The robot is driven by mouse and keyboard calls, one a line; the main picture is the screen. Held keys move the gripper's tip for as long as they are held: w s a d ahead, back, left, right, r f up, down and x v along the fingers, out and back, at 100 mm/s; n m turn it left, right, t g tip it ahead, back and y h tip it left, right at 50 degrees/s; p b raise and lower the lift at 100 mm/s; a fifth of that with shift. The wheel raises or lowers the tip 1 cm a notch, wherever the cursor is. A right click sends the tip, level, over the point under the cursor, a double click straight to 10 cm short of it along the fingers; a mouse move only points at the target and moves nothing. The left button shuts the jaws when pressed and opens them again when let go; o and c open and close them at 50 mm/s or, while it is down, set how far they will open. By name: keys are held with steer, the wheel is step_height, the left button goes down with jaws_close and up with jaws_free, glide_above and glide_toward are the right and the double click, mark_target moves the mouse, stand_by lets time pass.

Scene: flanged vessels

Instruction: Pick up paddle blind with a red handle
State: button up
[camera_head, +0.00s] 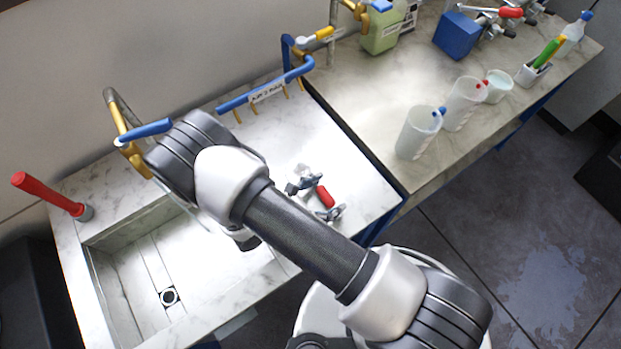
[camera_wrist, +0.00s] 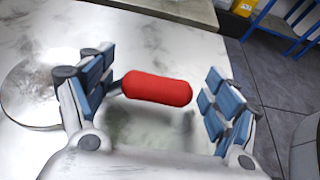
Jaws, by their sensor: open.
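The paddle blind's red handle (camera_wrist: 157,88) lies between the two spread fingers of my open gripper (camera_wrist: 160,98) in the wrist view. The handle's long side runs across from one finger towards the other, with gaps at both ends. A flat grey disc (camera_wrist: 28,95) lies at the left, partly hidden by the left finger; it looks like the blind's plate. In the head view the red handle (camera_head: 325,196) shows on the right part of the sink counter, between my fingertips (camera_head: 317,198). My arm hides the rest of the gripper.
The sink basin (camera_head: 150,275) opens left of the handle. A red-handled tool (camera_head: 45,195) stands at the far left. Blue pipes (camera_head: 265,92) run along the counter's back. Plastic beakers (camera_head: 420,132) stand on the neighbouring bench. The counter's front edge is close to the handle.

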steer(key=shift+c, duration=0.4)
steer(key=c, duration=1.6)
